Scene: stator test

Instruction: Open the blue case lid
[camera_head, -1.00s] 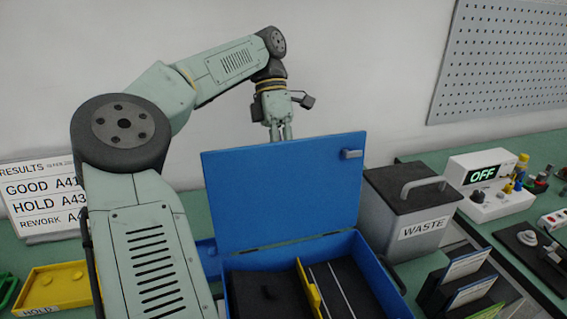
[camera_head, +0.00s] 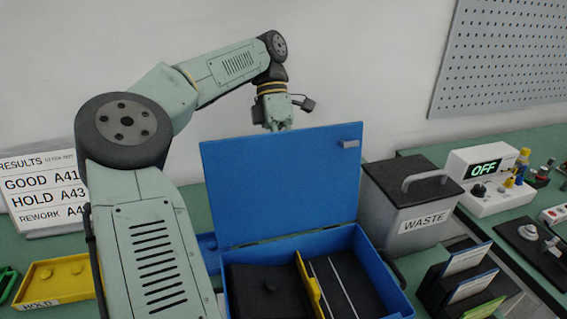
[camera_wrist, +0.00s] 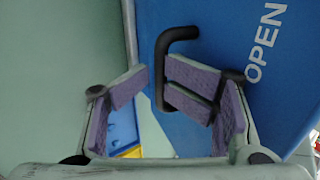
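The blue case (camera_head: 365,262) stands on the bench with its blue lid (camera_head: 270,190) raised steeply, its inner side facing the head view. In the wrist view, the lid's outer face (camera_wrist: 215,20) carries the word OPEN and a black bar handle (camera_wrist: 178,33). My gripper (camera_wrist: 157,80) is behind the lid; in the head view its fingers are hidden. In the wrist view, its purple-padded fingers are folded inward, with the handle's bar between their tips. They look shut on it; firm contact on both sides is hard to see.
Inside the case are dark inserts and a yellow divider (camera_head: 309,284). A grey WASTE bin (camera_head: 410,205) stands close to the case's right. A yellow HOLD tray (camera_head: 55,278) lies at left. A document rack (camera_head: 465,280) stands at right. The wall is behind my arm.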

